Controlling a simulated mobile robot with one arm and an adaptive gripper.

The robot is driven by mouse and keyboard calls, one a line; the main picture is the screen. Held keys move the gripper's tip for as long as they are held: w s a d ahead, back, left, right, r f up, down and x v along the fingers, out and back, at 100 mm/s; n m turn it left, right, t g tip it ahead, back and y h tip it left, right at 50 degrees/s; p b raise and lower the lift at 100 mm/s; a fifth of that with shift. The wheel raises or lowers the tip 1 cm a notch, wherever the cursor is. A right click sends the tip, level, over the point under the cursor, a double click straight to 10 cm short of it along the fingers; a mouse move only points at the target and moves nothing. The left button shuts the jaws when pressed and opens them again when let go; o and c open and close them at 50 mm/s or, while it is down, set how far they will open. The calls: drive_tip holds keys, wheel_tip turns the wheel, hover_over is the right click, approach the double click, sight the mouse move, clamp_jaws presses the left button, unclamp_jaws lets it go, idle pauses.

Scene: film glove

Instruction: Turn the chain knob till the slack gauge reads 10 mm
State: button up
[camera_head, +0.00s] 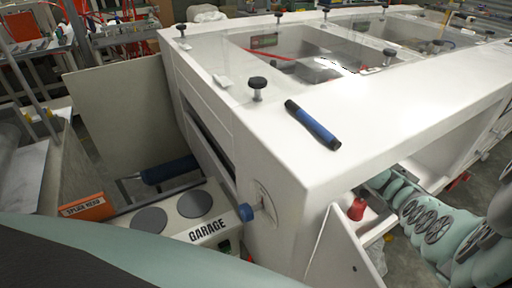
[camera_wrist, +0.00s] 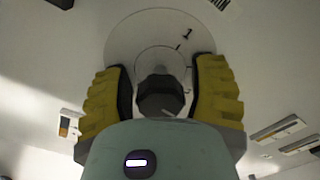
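In the wrist view, a dark faceted knob (camera_wrist: 160,96) stands on a round pale dial plate (camera_wrist: 130,38) with a "1" and tick marks. A small light mark shows on the knob's lower part. My gripper (camera_wrist: 160,82) has its two yellow ribbed fingers on either side of the knob, with narrow gaps visible, so it looks open around or in front of it. The dial's lower part is hidden by the knob and my gripper. No readable slack gauge shows. In the head view my gripper is hidden behind the white housing's side.
A long white housing (camera_head: 270,150) with black knobs on top fills the head view. A blue marker (camera_head: 312,124) lies on it. Slotted fittings (camera_wrist: 280,130) sit right of the dial.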

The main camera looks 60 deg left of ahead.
clamp_jaws()
drive_tip(key=shift+r, duration=0.1)
idle(0.3)
drive_tip(key=shift+w+m, duration=0.1)
drive_tip(key=shift+m, duration=0.3)
drive_tip(key=m+b, duration=0.1)
drive_tip(key=m, duration=0.2)
drive_tip(key=shift+m, duration=0.3)
drive_tip(key=m+b, duration=0.1)
drive_tip(key=m, duration=0.4)
drive_tip(key=shift+a+r, duration=0.1)
drive_tip(key=shift+r, duration=0.05)
drive_tip(key=shift+m, duration=0.3)
